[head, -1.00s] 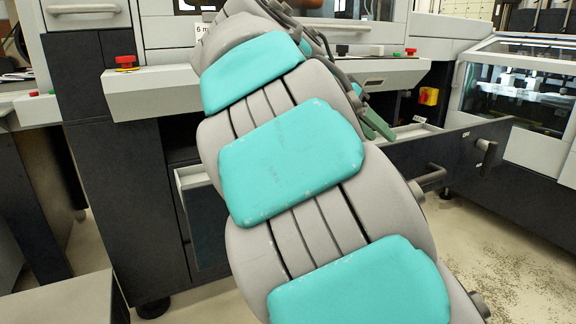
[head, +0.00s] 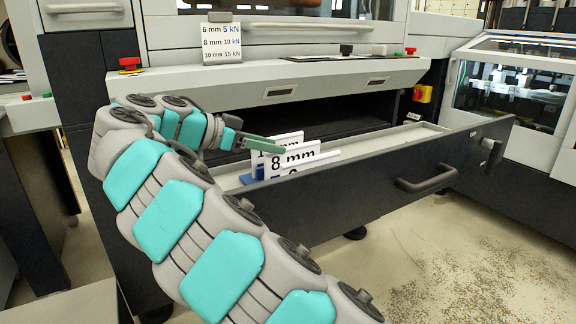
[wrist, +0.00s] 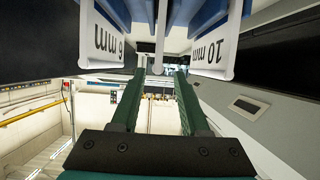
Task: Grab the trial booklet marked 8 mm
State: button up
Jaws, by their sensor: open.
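The white booklet marked 8 mm (head: 293,160) stands upright in the open drawer, between one marked 10 mm (head: 289,137) behind it and another in front, whose label is mostly hidden by the drawer front. My gripper (head: 272,147) is open beside their upper left. In the wrist view, which looks upside down, my gripper (wrist: 160,74) has a finger on either side of a white booklet edge (wrist: 159,45) whose label does not show. Booklets marked 6 mm (wrist: 107,38) and 10 mm (wrist: 208,55) flank it. I cannot tell whether the fingers touch anything.
The dark drawer (head: 390,185) is pulled out from the machine, with a handle on its front. Its right part looks empty. A sign (head: 222,45) listing 6, 8 and 10 mm with kN values stands above. The ledge (head: 230,88) overhangs the drawer's back.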

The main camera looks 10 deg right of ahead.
aim_at(293, 151)
jog(key=shift+p+x, duration=0.35)
jog(key=shift+x, duration=3)
jog(key=shift+s+f, duration=0.1)
jog(key=shift+s, duration=0.05)
grip_shut()
